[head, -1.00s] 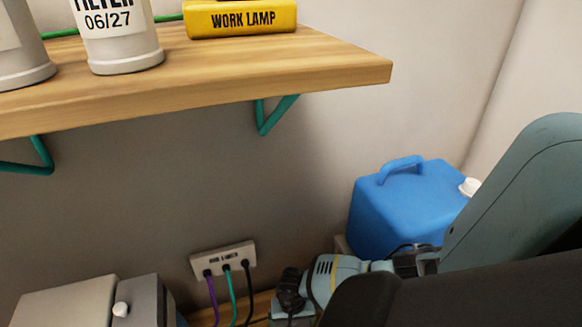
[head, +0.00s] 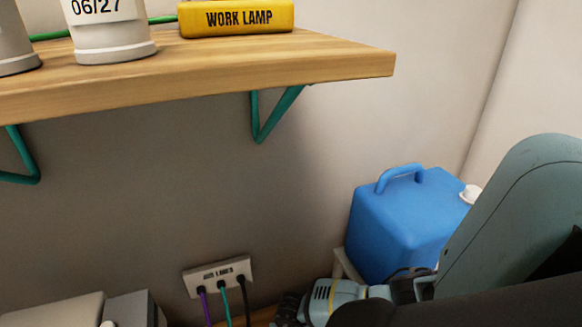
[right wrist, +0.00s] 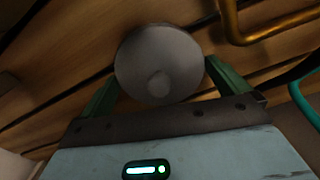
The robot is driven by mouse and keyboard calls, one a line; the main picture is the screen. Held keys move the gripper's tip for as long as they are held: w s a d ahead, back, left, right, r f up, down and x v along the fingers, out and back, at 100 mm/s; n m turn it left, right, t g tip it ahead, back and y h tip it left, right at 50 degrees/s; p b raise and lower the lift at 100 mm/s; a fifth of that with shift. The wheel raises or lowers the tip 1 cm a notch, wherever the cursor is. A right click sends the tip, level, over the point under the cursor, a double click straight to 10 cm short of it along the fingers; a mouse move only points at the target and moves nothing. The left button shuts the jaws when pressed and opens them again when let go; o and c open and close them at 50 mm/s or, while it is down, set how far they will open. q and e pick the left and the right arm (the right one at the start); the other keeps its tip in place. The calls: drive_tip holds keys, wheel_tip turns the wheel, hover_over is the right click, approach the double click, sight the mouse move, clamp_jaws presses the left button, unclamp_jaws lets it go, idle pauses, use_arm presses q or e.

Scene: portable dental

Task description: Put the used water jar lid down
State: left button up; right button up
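The used water jar lid is a round grey disc with a small knob (right wrist: 160,64), seen in the right wrist view. My right gripper (right wrist: 163,75) has its two green fingers on opposite sides of the lid, apparently against its rim. Wooden planks lie behind the lid; the gap between them cannot be judged. In the head view, my right arm comes in from the right, and its fingers and the lid do not show. The jar is not identifiable in either view. My left gripper is out of view.
A wooden shelf (head: 330,68) with a yellow work lamp box (head: 237,18) and white containers juts out at upper left. A blue jug (head: 405,225) stands at right. A socket strip (head: 218,276) with cables is low on the wall. A brass bar (right wrist: 265,30) is near the right gripper.

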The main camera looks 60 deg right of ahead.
drive_tip(key=shift+r, duration=0.1)
drive_tip(key=shift+r+p, duration=0.5)
drive_tip(key=shift+p, duration=0.15)
wheel_tip(320, 180, up, 10)
drive_tip(key=p, duration=0.7)
use_arm(q)
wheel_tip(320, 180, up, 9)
drive_tip(key=p, duration=0.1)
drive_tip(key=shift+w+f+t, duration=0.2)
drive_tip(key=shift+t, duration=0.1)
use_arm(e)
drive_tip(key=shift+r, duration=0.6)
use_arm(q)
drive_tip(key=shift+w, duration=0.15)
